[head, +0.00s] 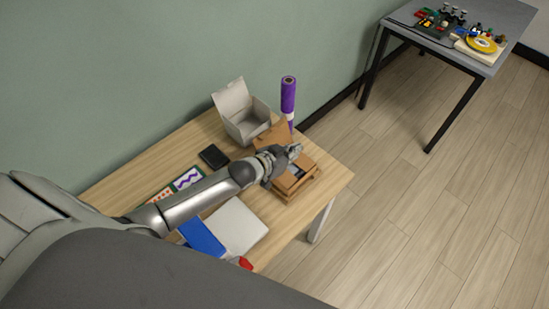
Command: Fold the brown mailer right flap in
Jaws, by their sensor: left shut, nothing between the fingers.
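The brown mailer (302,187) is an open box near the right end of the wooden table. One of its flaps stands up at the back, and another brown flap shows low on the near side. My left gripper (294,150) is over the box, shut and empty, with the arm reaching in from the left. The hand hides part of the box and its flaps, and I cannot tell whether the fingers touch one. My right gripper is not in view.
A white open box (243,118) and a purple roll (288,97) stand behind the mailer. A black phone-like slab (213,156), cards (188,178), a white flat box (238,224) and a blue item (203,237) lie on the wooden table (186,136). A grey table (487,58) stands far right.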

